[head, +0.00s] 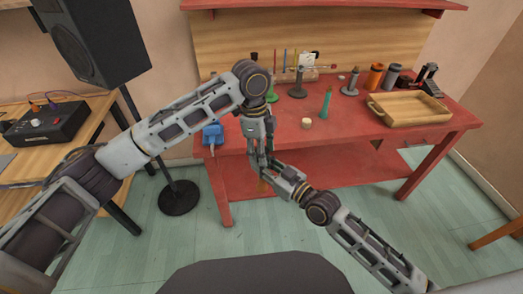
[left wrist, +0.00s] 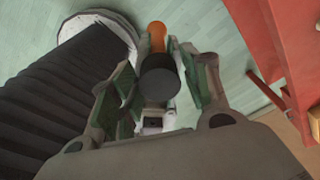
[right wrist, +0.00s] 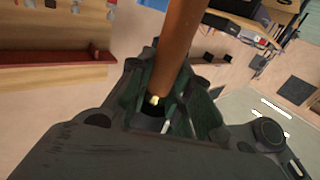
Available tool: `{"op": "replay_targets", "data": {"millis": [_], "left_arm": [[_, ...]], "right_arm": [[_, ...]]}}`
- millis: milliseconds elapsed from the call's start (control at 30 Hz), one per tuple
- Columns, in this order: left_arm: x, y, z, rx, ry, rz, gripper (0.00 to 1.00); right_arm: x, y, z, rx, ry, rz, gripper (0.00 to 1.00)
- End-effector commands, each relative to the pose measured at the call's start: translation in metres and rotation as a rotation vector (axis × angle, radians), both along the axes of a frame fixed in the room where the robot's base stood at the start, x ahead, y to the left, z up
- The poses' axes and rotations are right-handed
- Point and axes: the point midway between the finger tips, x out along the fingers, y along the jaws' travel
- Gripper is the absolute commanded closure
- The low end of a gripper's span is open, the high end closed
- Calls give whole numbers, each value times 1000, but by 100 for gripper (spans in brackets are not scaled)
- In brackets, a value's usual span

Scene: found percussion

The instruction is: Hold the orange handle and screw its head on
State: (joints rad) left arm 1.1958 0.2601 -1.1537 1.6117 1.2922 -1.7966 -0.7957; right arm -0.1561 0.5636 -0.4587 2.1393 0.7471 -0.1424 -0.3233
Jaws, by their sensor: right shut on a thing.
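The orange handle (right wrist: 178,40) runs between the fingers of my right gripper (right wrist: 165,105), which is shut on it. In the head view only a small part of the handle (head: 262,186) shows below the grippers. In the left wrist view the handle (left wrist: 157,36) lies beyond a dark round head (left wrist: 160,80), in line with it. My left gripper (left wrist: 165,88) is open, its fingers on either side of the head. A small brass-coloured spot shows by the handle in the right wrist view. Whether the head is seated on the handle is hidden.
The red workbench (head: 450,118) stands just behind the grippers. It carries a wooden tray (head: 410,107), a teal-green upright piece (head: 326,103), a blue item (head: 213,134) and several canisters. A black speaker (head: 92,40) on a stand is at the left. Open floor lies below the grippers.

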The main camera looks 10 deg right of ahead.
Motion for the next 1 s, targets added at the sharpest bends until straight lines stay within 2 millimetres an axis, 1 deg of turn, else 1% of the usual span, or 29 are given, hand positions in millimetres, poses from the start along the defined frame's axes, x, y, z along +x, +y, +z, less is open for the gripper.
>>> {"op": "replay_targets", "data": {"millis": [300, 433, 833, 1000], "left_arm": [[0, 0, 0, 0, 1, -1, 45], [0, 0, 4, 0, 0, -1, 45], [0, 0, 38, 0, -1, -1, 45], [0, 0, 45, 0, 0, 0, 45]], "right_arm": [[0, 0, 0, 0, -1, -1, 100], [0, 0, 0, -1, -1, -1, 100], [0, 0, 0, -1, -1, -1, 100], [0, 0, 0, -1, -1, -1, 100]]}}
